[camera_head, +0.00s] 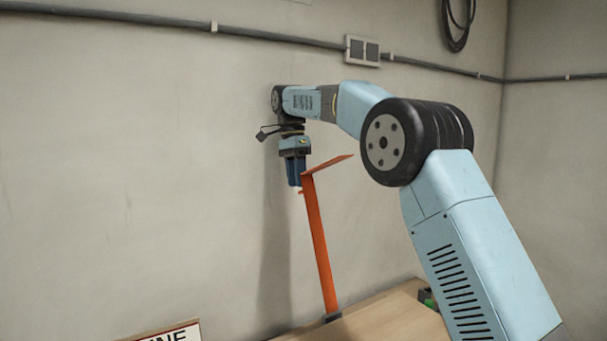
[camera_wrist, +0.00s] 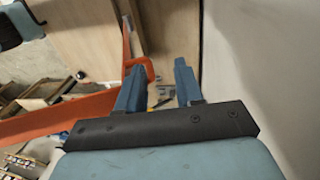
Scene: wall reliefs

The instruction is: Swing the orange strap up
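The orange strap (camera_head: 319,245) stands nearly upright beside the wall, leaning slightly, its foot at a wooden surface. A flat orange arm juts from its top toward the right. My gripper (camera_head: 295,184) points down beside the strap's top, on its left in the head view. In the wrist view my gripper (camera_wrist: 157,78) has its two blue fingers apart with a gap between them. The strap (camera_wrist: 62,114) shows on the left there, and its bent edge passes behind the left finger and shows just inside the gap. I cannot tell whether they touch.
The wall (camera_head: 120,150) is close beside my gripper. A wooden bench top (camera_head: 385,318) lies below, with a small green-and-black object (camera_head: 427,298) on it. A sign (camera_head: 170,333) shows at the bottom edge. A switch box (camera_head: 362,50) and conduit run along the wall above.

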